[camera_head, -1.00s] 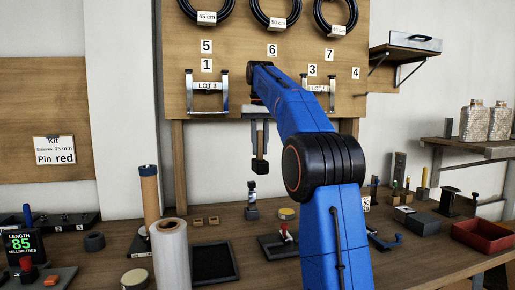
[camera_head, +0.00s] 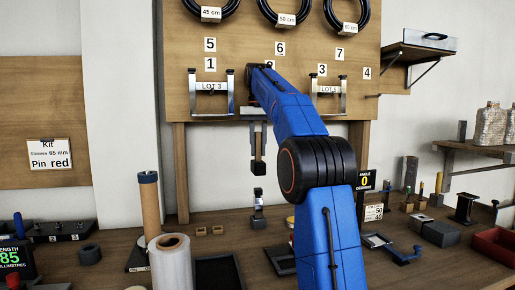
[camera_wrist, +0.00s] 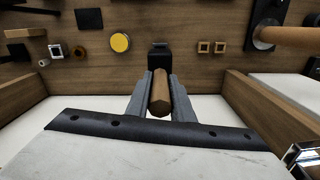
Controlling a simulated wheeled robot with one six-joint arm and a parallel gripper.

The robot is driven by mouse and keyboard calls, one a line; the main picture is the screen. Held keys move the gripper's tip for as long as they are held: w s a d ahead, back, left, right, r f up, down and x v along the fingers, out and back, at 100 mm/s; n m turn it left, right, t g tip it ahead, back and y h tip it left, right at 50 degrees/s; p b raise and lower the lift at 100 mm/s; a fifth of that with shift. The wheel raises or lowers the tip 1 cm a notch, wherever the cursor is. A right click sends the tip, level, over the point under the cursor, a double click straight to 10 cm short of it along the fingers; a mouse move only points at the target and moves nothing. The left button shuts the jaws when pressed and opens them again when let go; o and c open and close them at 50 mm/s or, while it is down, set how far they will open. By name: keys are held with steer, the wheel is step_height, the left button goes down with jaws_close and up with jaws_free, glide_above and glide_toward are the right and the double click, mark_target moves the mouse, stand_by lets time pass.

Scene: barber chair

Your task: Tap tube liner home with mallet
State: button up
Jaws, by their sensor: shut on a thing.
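My gripper (camera_head: 258,142) hangs in front of the back board and is shut on a mallet. The mallet has a wooden handle (camera_wrist: 160,95) between the two grey fingers and a dark block head (camera_wrist: 159,52) at its lower end. In the head view the mallet's head (camera_head: 258,168) hangs above the bench. Below it, with a visible gap in the picture, stands a small silver and dark upright piece (camera_head: 258,205) on a dark block (camera_head: 259,222). I cannot tell for sure whether this is the tube liner. The wrist view does not clearly show it.
A brown tube (camera_head: 149,208) and a white roll (camera_head: 171,262) stand at left on the bench. A yellow tin (camera_wrist: 120,42) and two small wooden blocks (camera_wrist: 212,47) lie nearby.

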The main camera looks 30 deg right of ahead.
mark_target(258, 161)
steer(key=shift+f, duration=2.25)
steer(key=shift+f, duration=1.05)
steer(key=shift+r, duration=3)
steer(key=shift+s, duration=0.1)
